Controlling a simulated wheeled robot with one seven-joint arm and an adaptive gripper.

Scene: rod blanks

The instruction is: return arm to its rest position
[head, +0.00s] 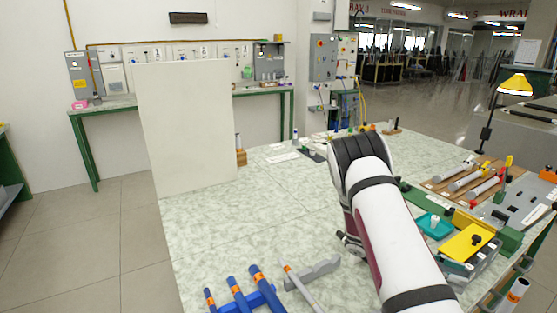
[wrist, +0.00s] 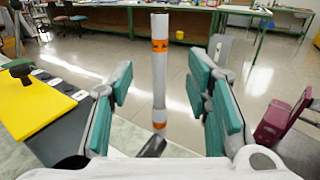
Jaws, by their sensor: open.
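My gripper (wrist: 165,105) is open in the wrist view, its teal finger pads well apart. A pale grey rod (wrist: 159,80) with orange bands stands upright in the picture between the fingers, with clear gaps on both sides. In the head view my white arm reaches up over the table (head: 215,225), bent at a dark joint, and hides most of my gripper. Several blue rods (head: 238,295) with orange bands lie tilted on a blue rack at the front. A grey rod (head: 300,286) leans on a grey notched block (head: 316,272).
A white upright panel (head: 186,130) stands at the table's left. At the right are a wooden rack of grey rods (head: 466,177), a teal tray (head: 433,226), a yellow plate (head: 467,241) and a yellow lamp (head: 515,85). The table's middle left is clear.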

